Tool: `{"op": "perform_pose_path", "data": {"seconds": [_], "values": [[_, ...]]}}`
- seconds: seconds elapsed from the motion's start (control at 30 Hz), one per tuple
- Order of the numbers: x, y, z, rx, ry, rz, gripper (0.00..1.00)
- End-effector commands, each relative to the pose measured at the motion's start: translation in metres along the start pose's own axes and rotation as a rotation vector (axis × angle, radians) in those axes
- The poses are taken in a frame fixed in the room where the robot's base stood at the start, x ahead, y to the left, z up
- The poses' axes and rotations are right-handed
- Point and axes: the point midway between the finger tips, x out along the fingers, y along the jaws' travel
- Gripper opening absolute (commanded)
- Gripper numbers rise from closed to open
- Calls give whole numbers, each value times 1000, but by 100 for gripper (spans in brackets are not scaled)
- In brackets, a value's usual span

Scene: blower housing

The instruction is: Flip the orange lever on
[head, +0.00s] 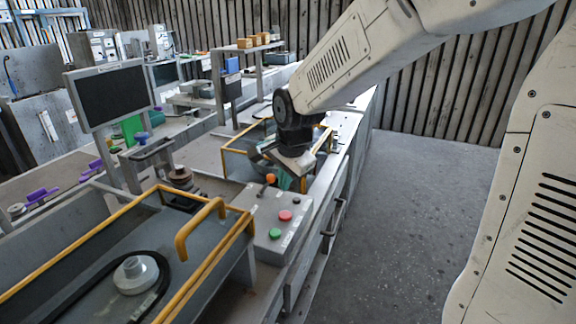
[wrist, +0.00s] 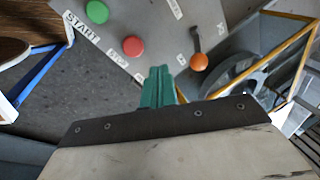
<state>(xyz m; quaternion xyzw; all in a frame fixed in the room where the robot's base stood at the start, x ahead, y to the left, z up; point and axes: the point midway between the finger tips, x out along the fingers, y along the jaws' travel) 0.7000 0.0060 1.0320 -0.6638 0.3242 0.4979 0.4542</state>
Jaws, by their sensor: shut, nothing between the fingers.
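The orange lever (head: 270,178) stands on the grey sloped control box (head: 258,214), its ball knob at the top of a short dark stem. In the wrist view the orange knob (wrist: 199,62) is right of my gripper (wrist: 158,70), and its stem runs up from the knob to its mount on the panel. My gripper (head: 283,181) has green fingers that are shut and empty. In the head view they are just right of the knob and partly hidden under the wrist. The fingers appear apart from the lever.
A red button (head: 285,215) and a green button (head: 275,233) sit on the same box, near the lever. Yellow-railed bays stand on both sides of it, one with a raised yellow handle (head: 200,228). Open floor (head: 420,230) lies to the right.

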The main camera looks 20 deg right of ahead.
Motion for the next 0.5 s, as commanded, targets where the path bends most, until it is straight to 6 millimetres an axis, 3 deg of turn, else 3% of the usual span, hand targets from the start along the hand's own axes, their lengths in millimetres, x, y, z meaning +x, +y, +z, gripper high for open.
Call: {"op": "perform_pose_path", "data": {"seconds": [0.2, 0.5], "values": [[11, -26, -5, 0, 1, -4, 0], [13, -31, -6, -1, 1, -4, 0]]}}
